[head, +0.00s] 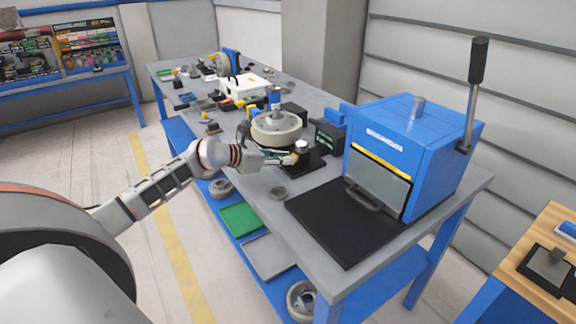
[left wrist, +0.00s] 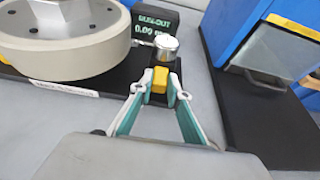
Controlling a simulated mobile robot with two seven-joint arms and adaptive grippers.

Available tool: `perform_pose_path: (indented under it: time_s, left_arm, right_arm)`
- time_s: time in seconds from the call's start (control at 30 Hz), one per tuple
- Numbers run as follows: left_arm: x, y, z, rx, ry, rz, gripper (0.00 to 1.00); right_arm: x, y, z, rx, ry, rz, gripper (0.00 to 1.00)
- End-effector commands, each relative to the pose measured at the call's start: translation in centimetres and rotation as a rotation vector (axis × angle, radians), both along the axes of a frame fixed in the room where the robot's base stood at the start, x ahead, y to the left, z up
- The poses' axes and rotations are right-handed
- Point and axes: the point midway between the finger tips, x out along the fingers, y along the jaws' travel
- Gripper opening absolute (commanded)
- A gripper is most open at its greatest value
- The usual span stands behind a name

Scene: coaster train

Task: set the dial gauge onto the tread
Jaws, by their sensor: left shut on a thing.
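The dial gauge (left wrist: 166,44) has a round silver face above a yellow block (left wrist: 160,80). In the head view the gauge (head: 301,147) stands at the right of the cream wheel (head: 275,128), over a black base. My left gripper (left wrist: 159,88) is shut on the yellow block; it also shows in the head view (head: 292,158). A thin stem points from the gauge toward the wheel's tread (left wrist: 75,55). I cannot tell whether its tip touches the tread. My right gripper is not in view.
A black readout box (left wrist: 156,22) reading "RUN-OUT 0.00" stands behind the gauge. A blue press (head: 410,150) with a long lever and a black mat (head: 335,225) are to the right. Tools and parts crowd the far bench.

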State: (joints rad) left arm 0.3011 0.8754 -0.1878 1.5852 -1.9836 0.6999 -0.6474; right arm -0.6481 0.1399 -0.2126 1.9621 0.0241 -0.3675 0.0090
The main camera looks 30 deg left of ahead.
Motion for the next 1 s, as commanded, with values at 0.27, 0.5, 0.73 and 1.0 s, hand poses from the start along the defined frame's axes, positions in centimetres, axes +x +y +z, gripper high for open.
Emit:
perform_pose_path:
  time_s: [0.27, 0.5, 0.73, 1.0]
  left_arm:
    - [0.5, 1.3, 0.1, 0.004, -0.005, 0.004, 0.0]
    - [0.5, 1.4, 0.3, 0.005, -0.007, 0.007, 0.32]
    - [0.5, 1.2, 0.1, 0.002, -0.004, 0.004, 0.33]
    - [-0.5, 1.6, 0.3, 0.003, -0.001, 0.004, 0.33]
  right_arm:
    - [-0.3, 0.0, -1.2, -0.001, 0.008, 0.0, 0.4]
    - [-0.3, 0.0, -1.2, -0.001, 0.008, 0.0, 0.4]
    - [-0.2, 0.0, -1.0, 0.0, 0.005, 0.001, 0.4]
    - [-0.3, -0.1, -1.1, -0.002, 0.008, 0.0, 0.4]
